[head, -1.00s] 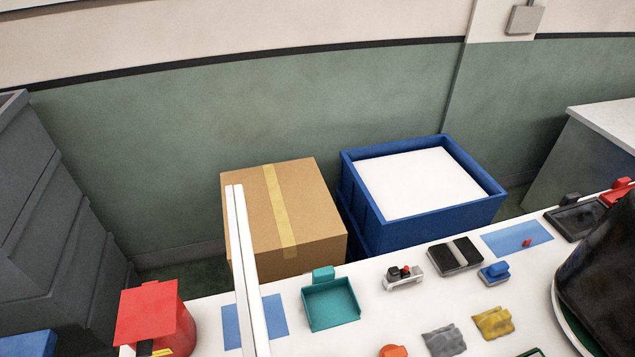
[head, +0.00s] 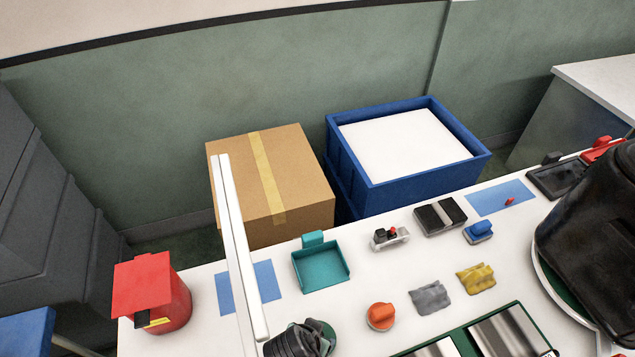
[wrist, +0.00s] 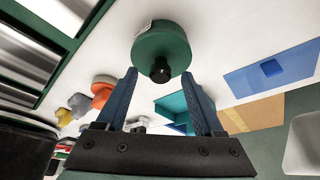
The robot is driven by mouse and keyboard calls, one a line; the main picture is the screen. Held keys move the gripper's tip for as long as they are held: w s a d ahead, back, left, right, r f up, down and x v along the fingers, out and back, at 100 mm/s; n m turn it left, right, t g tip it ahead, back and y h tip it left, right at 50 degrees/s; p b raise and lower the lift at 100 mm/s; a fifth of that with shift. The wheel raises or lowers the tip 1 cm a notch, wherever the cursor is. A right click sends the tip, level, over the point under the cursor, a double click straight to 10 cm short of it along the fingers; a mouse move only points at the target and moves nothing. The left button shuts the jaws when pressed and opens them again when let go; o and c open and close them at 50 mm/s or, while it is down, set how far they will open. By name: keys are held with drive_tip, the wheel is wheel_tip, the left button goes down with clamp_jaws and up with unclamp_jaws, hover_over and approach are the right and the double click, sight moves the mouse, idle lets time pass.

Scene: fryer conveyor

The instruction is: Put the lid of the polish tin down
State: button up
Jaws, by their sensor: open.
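The green round lid (wrist: 160,42) with a small black knob (wrist: 160,70) shows at the top middle of the wrist view. My gripper (wrist: 160,75) is open, with one blue-grey finger on either side of the knob and a visible gap to each. A pale label shows on the lid's far edge. In the head view, part of the green lid (head: 328,331) shows at the bottom, beside dark ridged parts that hide much of it. I cannot tell whether the lid rests on the table or on a tin under it.
Nearby on the white table are an orange knob-like piece (head: 381,316), a teal tray (head: 320,268), a blue mat (head: 266,280) and a green-framed metal tray (head: 462,343). A white bar (head: 235,245) rises left of the lid. A red container (head: 153,292) stands further left.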

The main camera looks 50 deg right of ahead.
drive_tip(key=shift+d+f, duration=0.15)
drive_tip(key=shift+f, duration=0.15)
clamp_jaws()
idle(0.4)
